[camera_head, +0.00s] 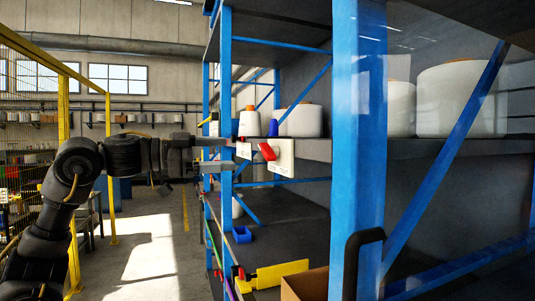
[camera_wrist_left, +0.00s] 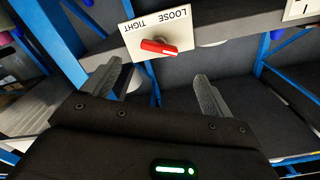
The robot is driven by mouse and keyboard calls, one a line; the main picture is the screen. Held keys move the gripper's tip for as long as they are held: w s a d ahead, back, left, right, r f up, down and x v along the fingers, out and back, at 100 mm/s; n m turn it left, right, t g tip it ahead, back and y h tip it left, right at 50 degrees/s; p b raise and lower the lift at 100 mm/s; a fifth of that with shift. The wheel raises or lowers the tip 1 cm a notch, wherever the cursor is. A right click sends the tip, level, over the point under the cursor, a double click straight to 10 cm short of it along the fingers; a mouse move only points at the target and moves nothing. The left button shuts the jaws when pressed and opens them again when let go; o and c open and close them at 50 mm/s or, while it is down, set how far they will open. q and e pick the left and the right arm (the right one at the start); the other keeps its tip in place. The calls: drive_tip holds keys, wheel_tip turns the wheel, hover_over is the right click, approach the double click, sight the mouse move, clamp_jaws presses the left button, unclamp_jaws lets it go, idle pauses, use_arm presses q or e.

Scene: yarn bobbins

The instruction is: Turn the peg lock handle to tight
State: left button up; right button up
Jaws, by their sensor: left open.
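The red peg lock handle (camera_head: 267,151) is mounted on a white plate (camera_head: 285,167) on the shelf's front edge. In the left wrist view the handle (camera_wrist_left: 158,47) lies nearly crosswise on the plate (camera_wrist_left: 135,48). The words TIGHT and LOOSE appear upside down there, TIGHT on the left and LOOSE on the right. My left gripper (camera_head: 232,152) is open and empty, just left of the handle in the head view. In the left wrist view its fingers (camera_wrist_left: 157,75) are spread below the handle, apart from it. My right gripper is not in view.
The blue rack post (camera_head: 358,150) stands right of the plate. White bobbins (camera_head: 301,121) stand on the shelf above. A yellow piece (camera_head: 281,273) and a cardboard box (camera_head: 305,285) are on the lower level. The floor (camera_head: 155,250) at left is clear.

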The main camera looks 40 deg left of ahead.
sight(262, 151)
use_arm(q)
drive_tip(key=p+x, duration=0.5)
drive_tip(key=r+p+x, duration=0.1)
drive_tip(key=p+x, duration=0.2)
drive_tip(key=shift+s+d+r, duration=0.1)
drive_tip(key=shift+s, duration=0.05)
drive_tip(key=shift+w+d+p, duration=0.3)
drive_tip(key=shift+w+p, duration=0.15)
drive_tip(key=shift+w, duration=0.1)
drive_tip(key=shift+w+d+f, duration=0.1)
drive_tip(key=shift+w+f, duration=0.25)
drive_tip(key=shift+f, duration=0.05)
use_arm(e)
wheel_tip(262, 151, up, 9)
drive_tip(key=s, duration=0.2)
use_arm(q)
drive_tip(key=shift+c, duration=0.4)
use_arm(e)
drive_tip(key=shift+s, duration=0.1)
use_arm(q)
drive_tip(key=c, duration=0.9)
